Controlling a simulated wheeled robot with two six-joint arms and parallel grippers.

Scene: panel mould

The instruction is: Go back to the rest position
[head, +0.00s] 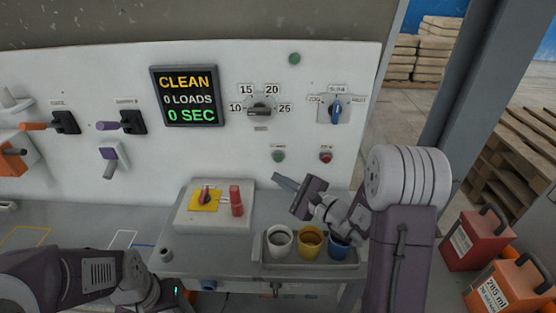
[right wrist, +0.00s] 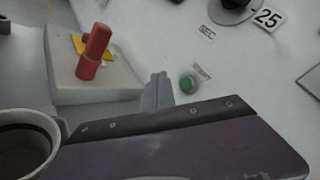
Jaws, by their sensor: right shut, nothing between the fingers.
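My right gripper (head: 284,182) is raised in front of the white panel (head: 215,140), left of its own arm, and its fingers are shut and empty. It hangs above the tray with the cups, right of the red lever. In the right wrist view the shut fingers (right wrist: 157,92) point at the panel, and a green button (right wrist: 189,83) shows just to their right. My left arm (head: 75,280) lies low at the lower left; its fingers do not show.
A tray (head: 257,267) holds a white cup (head: 279,241), a yellow cup (head: 310,241) and a blue cup (head: 339,247), close to my right forearm. A box with a red lever (head: 236,201) stands left of them. Red (head: 477,240) and orange (head: 508,288) canisters stand at the right.

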